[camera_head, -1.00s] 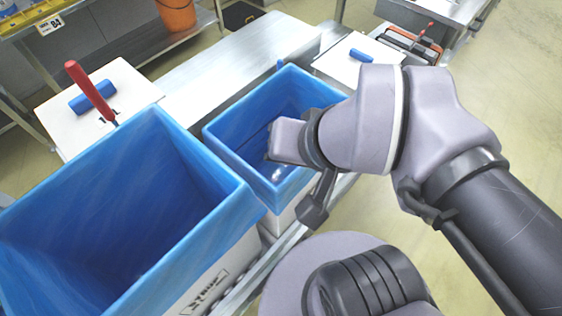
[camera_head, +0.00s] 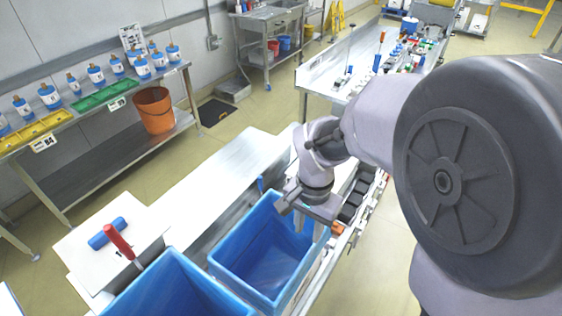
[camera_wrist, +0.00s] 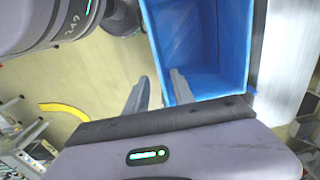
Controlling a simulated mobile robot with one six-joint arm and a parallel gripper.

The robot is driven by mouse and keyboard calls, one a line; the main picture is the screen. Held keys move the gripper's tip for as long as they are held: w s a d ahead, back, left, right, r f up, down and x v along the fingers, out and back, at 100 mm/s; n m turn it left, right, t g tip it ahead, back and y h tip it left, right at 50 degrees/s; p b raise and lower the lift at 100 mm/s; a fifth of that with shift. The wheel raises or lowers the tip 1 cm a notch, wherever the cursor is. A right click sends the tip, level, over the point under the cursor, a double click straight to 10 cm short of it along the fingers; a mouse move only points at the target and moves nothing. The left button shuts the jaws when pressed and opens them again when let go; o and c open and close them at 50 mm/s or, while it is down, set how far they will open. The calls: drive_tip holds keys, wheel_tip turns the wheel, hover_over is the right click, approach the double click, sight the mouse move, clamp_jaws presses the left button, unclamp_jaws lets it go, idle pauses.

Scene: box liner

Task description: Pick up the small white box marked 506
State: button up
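No mark 506 is readable in either current view, so I cannot tell which box carries it. The smaller blue-lined box (camera_head: 265,262) stands in the lower middle of the head view, with its empty interior showing. My gripper (camera_head: 308,213) is over this box's far right edge. In the wrist view my gripper (camera_wrist: 160,82) has its two fingers apart with nothing held between them. A blue-lined box (camera_wrist: 205,45) lies beyond the fingers; its left wall lines up with the gap. I cannot tell whether the fingers touch it.
A larger blue-lined box (camera_head: 178,288) stands at lower left, partly cut off. A red-handled tool (camera_head: 121,243) and blue roller (camera_head: 107,233) are beside it. A shelf unit with an orange bucket (camera_head: 154,110) and several blue-and-white bottles stands at left. Open floor (camera_head: 375,260) shows at right.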

drive_tip(key=b, duration=0.3)
approach(304, 267)
wheel_tip(304, 267, down, 6)
drive_tip(key=w+r, duration=0.1)
drive_tip(key=w, duration=0.1)
drive_tip(key=f, duration=0.2)
drive_tip(key=s+f+b, duration=0.1)
drive_tip(key=f, duration=0.2)
drive_tip(key=shift+s+d+f, duration=0.1)
drive_tip(key=shift+s+f, duration=0.15)
drive_tip(key=shift+f, duration=0.45)
drive_tip(key=shift+r, duration=0.1)
clamp_jaws()
